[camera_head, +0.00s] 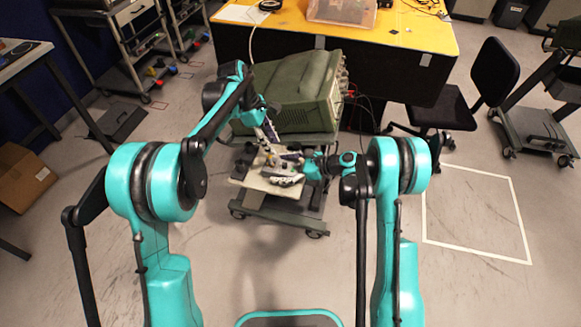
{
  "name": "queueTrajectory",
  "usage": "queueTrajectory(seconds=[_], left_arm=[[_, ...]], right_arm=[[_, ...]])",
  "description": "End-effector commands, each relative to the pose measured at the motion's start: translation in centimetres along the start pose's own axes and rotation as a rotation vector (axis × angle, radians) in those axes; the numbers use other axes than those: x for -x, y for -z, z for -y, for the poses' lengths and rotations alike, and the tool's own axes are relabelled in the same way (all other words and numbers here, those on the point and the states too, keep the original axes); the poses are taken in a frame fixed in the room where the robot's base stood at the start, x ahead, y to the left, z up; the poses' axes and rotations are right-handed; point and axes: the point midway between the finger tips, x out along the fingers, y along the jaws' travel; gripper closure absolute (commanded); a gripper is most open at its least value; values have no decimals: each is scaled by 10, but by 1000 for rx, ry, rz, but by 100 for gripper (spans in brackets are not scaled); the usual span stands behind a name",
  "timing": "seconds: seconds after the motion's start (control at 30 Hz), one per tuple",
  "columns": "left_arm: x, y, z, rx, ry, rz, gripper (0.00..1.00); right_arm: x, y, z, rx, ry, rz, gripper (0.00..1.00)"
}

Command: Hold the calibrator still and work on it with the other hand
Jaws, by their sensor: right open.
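A large green boxy instrument (290,85) stands on a wheeled trolley (268,210). In front of it is a pale board (250,180) with small grey and dark things at its middle. Which thing is the calibrator, I cannot tell for sure; a small one may lie between my grippers. My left gripper (268,132) reaches down from above, close to the front of the green instrument. Its fingers are too small to read. My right gripper (287,178) is open, low over the board's right part. Contact with anything is not clear.
A yellow-topped bench (425,32) with a clear bin (342,10) stands behind the trolley. A dark chair (495,75) is to the right. Grey shelf carts (130,40) and a cardboard box (22,180) are left. White-outlined floor (475,215) on the right is clear.

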Motion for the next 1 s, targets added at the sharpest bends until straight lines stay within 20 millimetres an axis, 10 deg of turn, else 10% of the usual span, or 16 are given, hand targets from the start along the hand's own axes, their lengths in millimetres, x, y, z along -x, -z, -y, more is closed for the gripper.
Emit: queueTrajectory(seconds=[0.53,0.8,1.0], left_arm=[[0,0,0,0,0,0,66],[0,0,0,0,0,0,66],[0,-7,0,-82,8,-35,75]], right_arm=[[-29,0,0,2,0,-1,17],[-29,0,0,2,0,-1,83],[-29,0,0,2,0,-2,84]])
